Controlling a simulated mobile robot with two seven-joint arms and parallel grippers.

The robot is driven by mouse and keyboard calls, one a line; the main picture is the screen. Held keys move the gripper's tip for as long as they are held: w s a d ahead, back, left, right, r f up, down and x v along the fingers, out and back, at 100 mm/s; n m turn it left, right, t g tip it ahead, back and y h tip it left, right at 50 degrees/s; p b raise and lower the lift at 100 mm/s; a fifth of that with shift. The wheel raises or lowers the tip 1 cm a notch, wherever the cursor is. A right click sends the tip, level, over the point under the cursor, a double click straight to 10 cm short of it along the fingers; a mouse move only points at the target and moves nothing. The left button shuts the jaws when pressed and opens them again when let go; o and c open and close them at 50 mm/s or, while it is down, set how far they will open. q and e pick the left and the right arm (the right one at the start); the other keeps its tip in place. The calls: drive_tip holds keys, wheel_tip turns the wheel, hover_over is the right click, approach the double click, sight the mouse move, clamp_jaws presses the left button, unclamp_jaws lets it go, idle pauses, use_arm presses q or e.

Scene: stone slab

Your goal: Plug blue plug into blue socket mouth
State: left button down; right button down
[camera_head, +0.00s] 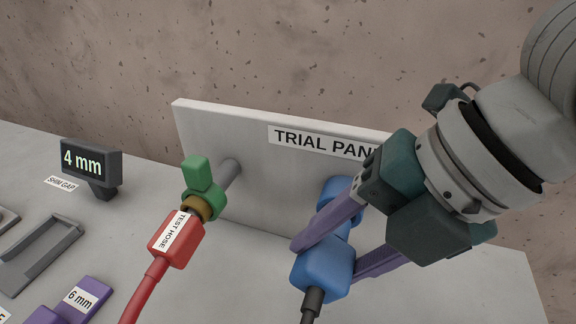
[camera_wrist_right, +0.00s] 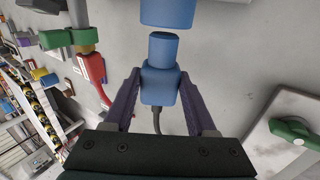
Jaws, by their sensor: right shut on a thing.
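The blue plug (camera_head: 323,272), with a black cable from its lower end, is held between the purple fingers of my right gripper (camera_head: 328,255). The blue socket (camera_head: 339,189) sticks out from the trial panel, partly hidden behind a finger. In the right wrist view, the plug (camera_wrist_right: 160,84) sits between the fingertips with its round nose pointing at the blue socket (camera_wrist_right: 168,11). A narrow grey gap shows between nose and socket, and they look roughly in line, with the socket slightly to the right. My left gripper is in neither view.
The white trial panel (camera_head: 255,165) stands on the slab. Left of the plug, a red test hose (camera_head: 176,240) joins a green valve (camera_head: 203,181) on a pipe. A 4 mm display (camera_head: 91,163), a grey holder (camera_head: 40,255) and a purple 6 mm shim (camera_head: 78,300) lie further left.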

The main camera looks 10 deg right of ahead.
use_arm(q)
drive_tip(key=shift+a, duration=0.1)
use_arm(e)
drive_tip(key=shift+w+d, duration=0.5)
drive_tip(key=shift+w, duration=0.25)
drive_tip(key=shift+w+d, duration=0.5)
drive_tip(key=shift+w, duration=0.25)
drive_tip(key=shift+c, duration=0.6)
unclamp_jaws()
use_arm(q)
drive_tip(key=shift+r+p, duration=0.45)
use_arm(e)
drive_tip(key=v, duration=1)
